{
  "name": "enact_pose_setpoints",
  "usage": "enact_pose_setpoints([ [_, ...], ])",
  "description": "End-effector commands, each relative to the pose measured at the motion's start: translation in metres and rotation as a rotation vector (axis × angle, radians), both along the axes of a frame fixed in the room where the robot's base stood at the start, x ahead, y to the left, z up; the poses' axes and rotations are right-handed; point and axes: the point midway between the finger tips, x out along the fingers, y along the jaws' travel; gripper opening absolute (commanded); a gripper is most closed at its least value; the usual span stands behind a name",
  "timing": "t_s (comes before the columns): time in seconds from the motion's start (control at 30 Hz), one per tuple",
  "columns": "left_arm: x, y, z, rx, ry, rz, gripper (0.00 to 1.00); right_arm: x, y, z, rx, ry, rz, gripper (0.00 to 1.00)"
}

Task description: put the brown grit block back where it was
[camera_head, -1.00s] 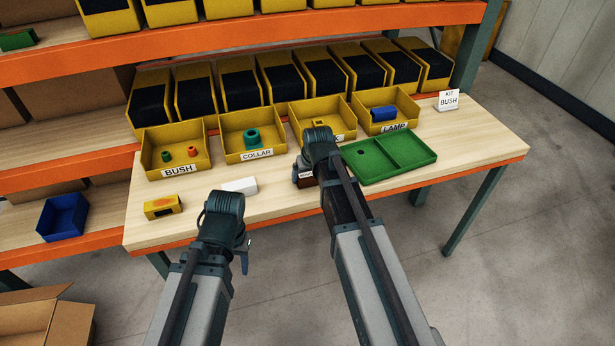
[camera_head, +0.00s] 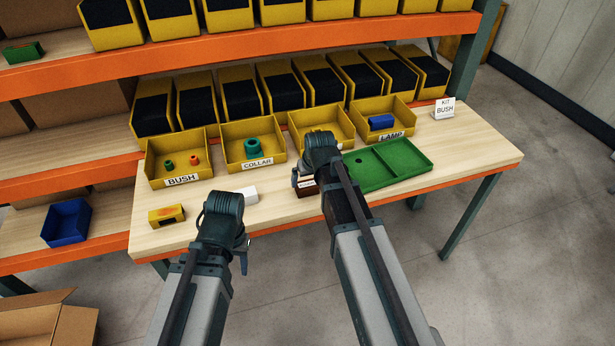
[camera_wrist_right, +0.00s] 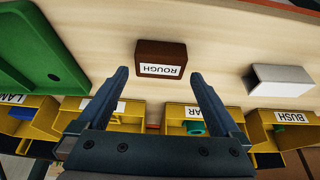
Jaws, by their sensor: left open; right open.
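The brown grit block (camera_head: 308,190) sits on the table in front of the yellow bins, partly hidden by my right arm in the head view. In the right wrist view the brown block (camera_wrist_right: 174,50) shows its white label, "ROUGH", upside down. My right gripper (camera_wrist_right: 158,75) is open, its two fingertips spread apart with the block just beyond them in the picture. Nothing is held between the fingers. My left gripper (camera_head: 243,264) is open and hangs in front of the table's front edge, mostly hidden behind its own wrist.
A green tray (camera_head: 419,173) lies right of the brown block. A white block (camera_head: 249,194) and a yellow block (camera_head: 160,216) lie to its left. Labelled yellow bins, including the COLLAR bin (camera_head: 237,132), line the back.

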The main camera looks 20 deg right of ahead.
Motion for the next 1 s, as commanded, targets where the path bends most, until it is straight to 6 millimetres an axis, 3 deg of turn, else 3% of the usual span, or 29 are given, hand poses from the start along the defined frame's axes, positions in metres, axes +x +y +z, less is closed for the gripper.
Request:
enact_pose_setpoints([
  [0.03, 0.0, 0.0, 0.016, 0.0, 0.0, 0.0, 0.5, -0.005, 0.0, 0.016, 0.0, 0.0, 0.0, 1.0],
  [0.4, 0.0, 0.0, 0.066, 0.0, 0.0, 0.0, 0.5, -0.026, -0.001, 0.066, 0.0, 0.0, 0.0, 1.0],
  [0.67, 0.0, 0.0, 0.071, 0.0, 0.0, 0.0, 0.5, -0.03, 0.0, 0.071, 0.0, 0.002, 0.002, 1.0],
  [0.73, 0.0, 0.0, 0.07, 0.0, 0.0, 0.0, 0.5, -0.039, 0.01, 0.068, -0.004, 0.021, 0.017, 1.0],
  [0.87, 0.0, 0.0, 0.07, 0.0, 0.0, 0.0, 0.5, -0.087, 0.057, 0.061, -0.029, 0.13, 0.098, 1.0],
  [1.0, 0.0, 0.0, 0.07, 0.0, 0.0, 0.0, 0.5, -0.152, 0.103, 0.055, -0.086, 0.274, 0.19, 1.0],
])
